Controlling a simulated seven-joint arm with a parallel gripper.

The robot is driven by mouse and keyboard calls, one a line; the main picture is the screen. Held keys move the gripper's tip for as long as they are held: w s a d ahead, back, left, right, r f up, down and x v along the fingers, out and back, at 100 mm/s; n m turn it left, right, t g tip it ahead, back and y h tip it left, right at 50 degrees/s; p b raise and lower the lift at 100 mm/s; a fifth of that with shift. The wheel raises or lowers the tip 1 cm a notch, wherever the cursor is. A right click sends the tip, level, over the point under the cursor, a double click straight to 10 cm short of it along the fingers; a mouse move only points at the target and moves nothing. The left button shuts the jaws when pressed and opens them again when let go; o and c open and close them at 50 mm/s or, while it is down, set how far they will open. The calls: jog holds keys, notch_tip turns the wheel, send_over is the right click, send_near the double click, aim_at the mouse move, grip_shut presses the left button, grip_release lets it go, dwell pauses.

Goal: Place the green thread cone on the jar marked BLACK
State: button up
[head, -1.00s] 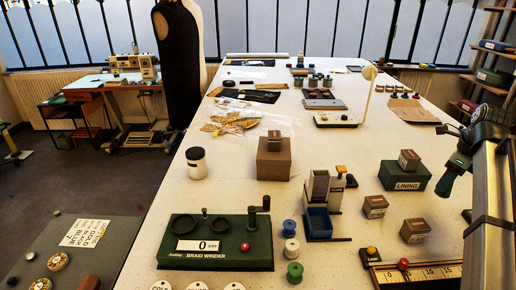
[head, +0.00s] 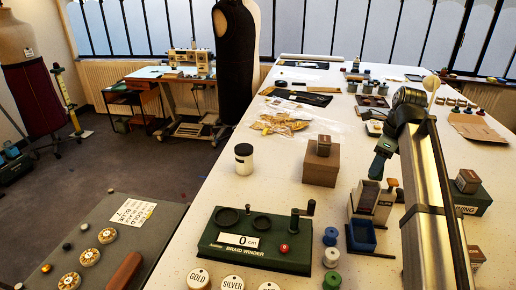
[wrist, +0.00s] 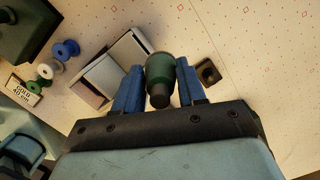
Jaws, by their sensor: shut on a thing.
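My gripper (wrist: 158,88) is shut, its two blue fingers on either side of a green thread cone (wrist: 159,66) with a dark end. The cone is held above the table, beside a pale upright box in the wrist view. In the head view my teal hand (head: 380,160) hangs just above the grey box stand; the cone is not clearly seen there. Round white labelled tops stand at the bottom edge, GOLD (head: 198,278), SILVER (head: 232,283) and a third, cut off (head: 269,286). I cannot read BLACK on any jar. A white jar with a black lid (head: 244,160) stands farther back.
The green braid winder (head: 255,241) with its crank stands behind the labelled tops. Blue, white and green spools (head: 331,257) are to its right. The grey stand with a blue bin (head: 362,237) and a brown box (head: 320,163) are nearby. The table is clear around the white jar.

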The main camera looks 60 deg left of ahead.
jog(key=s+a+r+n, duration=0.3)
jog(key=s+a, duration=0.9)
jog(key=a, duration=0.4)
jog(key=s+a+r+n, duration=0.2)
jog(key=s+a+r, duration=0.1)
jog(key=s+a, duration=1.1)
notch_tip(320, 180, up, 3)
send_over(241, 147)
jog(key=shift+w+d+g, duration=0.2)
jog(key=shift+d+g, duration=0.05)
jog(key=shift+g, duration=0.15)
jog(key=shift+h, duration=0.3)
jog(key=shift+f, duration=5.05)
jog(key=shift+f, duration=0.1)
jog(key=o, duration=1)
jog(key=shift+o, duration=0.2)
notch_tip(241, 147, up, 12)
jog(key=w+d, duration=0.1)
jog(key=shift+w+d, duration=0.15)
jog(key=shift+d, duration=0.05)
